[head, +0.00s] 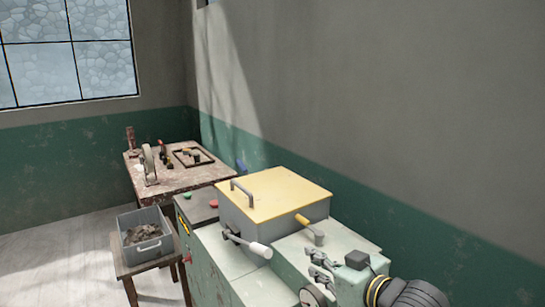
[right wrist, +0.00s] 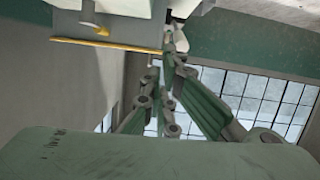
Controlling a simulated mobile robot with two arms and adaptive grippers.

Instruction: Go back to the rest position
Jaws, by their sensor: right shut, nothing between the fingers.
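My right gripper (head: 309,262) is low in the head view, in front of the green machine (head: 212,252) and right of its white-handled lever (head: 258,249). In the right wrist view the same gripper (right wrist: 170,55) has its fingers together, with nothing between them. The machine's hopper has a closed yellow lid (head: 285,192) with a grey handle. A grey crate (head: 128,222) of dark clay trimmings (head: 142,234) stands on a small stool. My left gripper is not in view.
A yellow-handled lever (head: 303,219) stands near the lid's front corner. A worn table (head: 190,180) with several tools is behind the machine. The green and grey wall (head: 400,120) runs along the right. Floor (head: 60,265) is clear at the left.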

